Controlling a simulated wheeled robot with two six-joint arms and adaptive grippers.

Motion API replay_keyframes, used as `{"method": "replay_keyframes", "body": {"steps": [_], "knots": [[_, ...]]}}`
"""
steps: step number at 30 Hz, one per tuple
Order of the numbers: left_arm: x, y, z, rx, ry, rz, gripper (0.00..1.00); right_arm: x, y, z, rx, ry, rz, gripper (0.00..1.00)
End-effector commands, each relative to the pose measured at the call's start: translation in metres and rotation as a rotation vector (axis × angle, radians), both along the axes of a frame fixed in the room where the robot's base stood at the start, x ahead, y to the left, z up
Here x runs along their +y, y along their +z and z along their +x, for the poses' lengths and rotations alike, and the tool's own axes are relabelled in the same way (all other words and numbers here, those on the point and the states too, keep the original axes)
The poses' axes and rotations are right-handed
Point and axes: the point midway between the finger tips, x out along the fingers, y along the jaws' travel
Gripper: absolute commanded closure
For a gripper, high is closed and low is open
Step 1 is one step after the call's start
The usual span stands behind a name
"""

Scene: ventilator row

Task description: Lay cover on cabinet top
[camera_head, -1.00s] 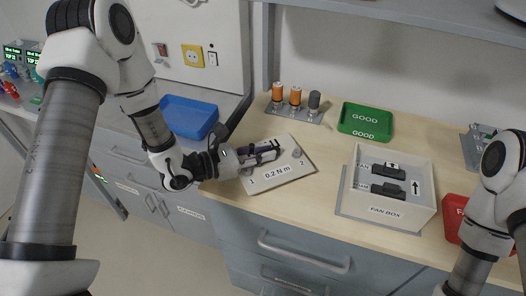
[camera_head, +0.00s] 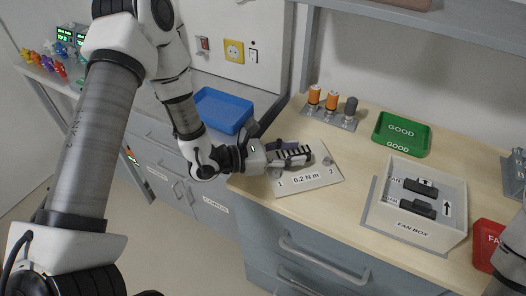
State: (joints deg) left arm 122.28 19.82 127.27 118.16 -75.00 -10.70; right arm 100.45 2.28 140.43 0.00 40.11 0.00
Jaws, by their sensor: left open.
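A white plate (camera_head: 318,178) marked "1", "2" and "0.2 N m", which may be the cover, lies flat at the left end of the wooden bench top (camera_head: 352,215). My left gripper (camera_head: 306,156) is open, held low over the plate's back part and hiding some of it. I cannot tell whether the gripper touches the plate. I cannot tell which surface is the cabinet top; grey-blue drawers stand under the bench. My right gripper is out of view; only part of the right arm shows at the right edge.
A stand with orange and dark cylinders (camera_head: 331,103), a green GOOD tray (camera_head: 402,135), a white FAN BOX (camera_head: 408,231) holding dark parts and a red tray (camera_head: 487,238) stand on the bench. A blue tray (camera_head: 222,110) is at the left. A shelf overhangs the back.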

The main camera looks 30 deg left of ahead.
Motion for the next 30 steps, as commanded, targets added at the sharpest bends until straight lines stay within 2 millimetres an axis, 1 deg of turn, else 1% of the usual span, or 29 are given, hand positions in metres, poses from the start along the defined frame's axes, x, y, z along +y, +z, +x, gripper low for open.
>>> {"method": "replay_keyframes", "body": {"steps": [1, 2, 7, 15, 21, 30], "knots": [[0.010, -0.001, -0.006, 0.001, 0.009, -0.008, 0.59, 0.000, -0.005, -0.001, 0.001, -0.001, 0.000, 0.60], [0.014, 0.000, -0.011, 0.001, 0.010, -0.008, 0.59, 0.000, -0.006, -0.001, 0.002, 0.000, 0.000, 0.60], [0.039, 0.006, -0.034, -0.002, 0.009, -0.009, 0.59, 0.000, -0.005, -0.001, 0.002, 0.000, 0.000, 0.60], [0.070, 0.016, -0.062, 0.000, 0.008, -0.008, 0.59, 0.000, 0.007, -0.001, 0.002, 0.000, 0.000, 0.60], [0.080, 0.015, -0.073, -0.001, 0.002, -0.003, 0.59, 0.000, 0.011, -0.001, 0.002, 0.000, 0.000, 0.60], [0.081, 0.014, -0.074, -0.001, 0.000, -0.001, 0.59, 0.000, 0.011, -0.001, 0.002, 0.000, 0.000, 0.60]]}}
